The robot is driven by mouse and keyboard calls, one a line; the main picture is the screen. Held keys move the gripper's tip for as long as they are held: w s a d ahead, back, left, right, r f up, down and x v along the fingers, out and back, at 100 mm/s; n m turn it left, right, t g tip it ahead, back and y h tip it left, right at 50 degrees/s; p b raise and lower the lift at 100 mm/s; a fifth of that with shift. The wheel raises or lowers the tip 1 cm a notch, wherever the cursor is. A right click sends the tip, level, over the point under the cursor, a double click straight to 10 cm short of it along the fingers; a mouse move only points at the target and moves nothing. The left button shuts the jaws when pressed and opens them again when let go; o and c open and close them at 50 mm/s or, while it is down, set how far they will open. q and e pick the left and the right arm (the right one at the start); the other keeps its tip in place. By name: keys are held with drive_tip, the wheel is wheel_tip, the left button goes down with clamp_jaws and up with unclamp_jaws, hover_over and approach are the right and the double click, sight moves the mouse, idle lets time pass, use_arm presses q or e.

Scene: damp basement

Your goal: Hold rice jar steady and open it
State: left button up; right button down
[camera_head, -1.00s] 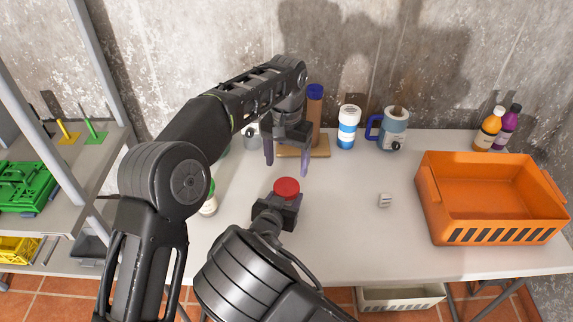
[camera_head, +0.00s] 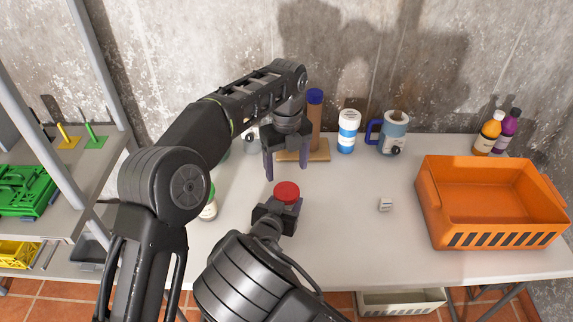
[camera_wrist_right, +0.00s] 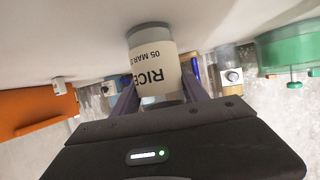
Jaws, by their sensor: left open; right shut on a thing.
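The rice jar stands on the table; in the head view only its red lid (camera_head: 287,191) shows clearly, and it is on the jar. In the right wrist view the jar (camera_wrist_right: 152,58) appears upside down, with a cream label reading "RICE". My right gripper (camera_head: 276,212) is shut on the jar's side, with a finger at each side in the wrist view (camera_wrist_right: 162,92). My left gripper (camera_head: 286,172) is open and empty, fingers pointing down, above and just behind the red lid, apart from it.
An orange crate (camera_head: 440,215) stands at the right. A small grey block (camera_head: 385,204) lies right of the jar. A green-lidded jar (camera_head: 209,206) stands left.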

sight(287, 191)
use_arm(q)
drive_tip(key=shift+m, duration=0.5)
drive_tip(key=shift+f, duration=4)
